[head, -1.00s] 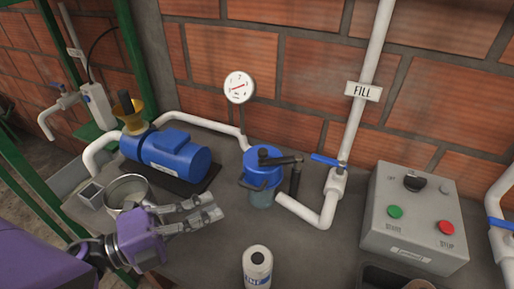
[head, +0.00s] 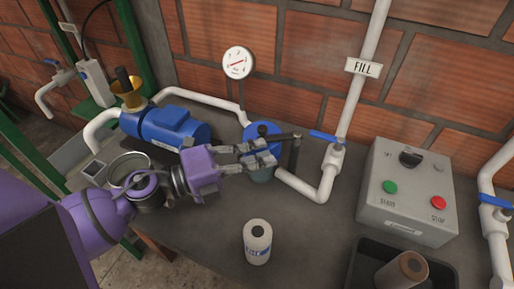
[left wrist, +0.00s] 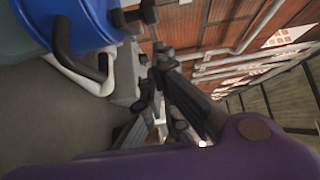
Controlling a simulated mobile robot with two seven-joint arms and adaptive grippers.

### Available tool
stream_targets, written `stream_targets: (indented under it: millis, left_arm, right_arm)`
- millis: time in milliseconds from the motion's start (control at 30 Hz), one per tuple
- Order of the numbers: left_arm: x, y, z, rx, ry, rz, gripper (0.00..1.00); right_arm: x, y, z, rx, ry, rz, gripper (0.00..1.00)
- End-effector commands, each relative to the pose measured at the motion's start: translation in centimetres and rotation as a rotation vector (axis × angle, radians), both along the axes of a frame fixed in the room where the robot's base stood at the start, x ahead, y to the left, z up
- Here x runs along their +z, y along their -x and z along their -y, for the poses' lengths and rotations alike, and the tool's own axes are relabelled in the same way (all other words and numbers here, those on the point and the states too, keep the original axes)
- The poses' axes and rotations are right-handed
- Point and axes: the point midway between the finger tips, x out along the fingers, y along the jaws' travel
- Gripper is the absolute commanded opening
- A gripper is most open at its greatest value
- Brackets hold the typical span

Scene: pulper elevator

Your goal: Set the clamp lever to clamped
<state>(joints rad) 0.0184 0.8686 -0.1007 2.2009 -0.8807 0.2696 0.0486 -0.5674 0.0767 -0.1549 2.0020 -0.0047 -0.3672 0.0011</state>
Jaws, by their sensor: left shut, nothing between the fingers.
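The blue-topped strainer pot (head: 251,131) stands on the bench in the middle of the head view. The black clamp lever (head: 284,137) runs across its top, with its arm pointing right toward a short dark upright post. My left gripper (head: 268,153) is shut and empty, in front of the pot, its fingers overlapping the pot just below the lever. Contact cannot be told. In the left wrist view the blue pot (left wrist: 78,18) fills the upper left, with a black bent handle (left wrist: 78,66) on its side. The fingers (left wrist: 158,68) point up there. My right gripper is not in view.
A blue motor pump (head: 165,127) and a metal pot (head: 127,168) are to the left. The white fill pipe (head: 329,170) with a blue valve handle is close right.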

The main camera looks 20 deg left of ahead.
Motion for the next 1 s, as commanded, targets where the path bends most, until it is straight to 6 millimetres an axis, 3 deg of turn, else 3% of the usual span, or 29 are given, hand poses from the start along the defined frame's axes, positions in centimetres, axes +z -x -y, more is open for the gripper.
stream_targets:
  millis: [167,1000]
  left_arm:
    - [0.0,-1.1,-0.6,0.0,0.001,0.001,0.0]
    - [-0.3,-1.7,-1.5,-0.074,-0.001,-0.004,0.0]
  right_arm:
    - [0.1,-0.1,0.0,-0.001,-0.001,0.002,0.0]
    - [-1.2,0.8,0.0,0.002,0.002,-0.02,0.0]
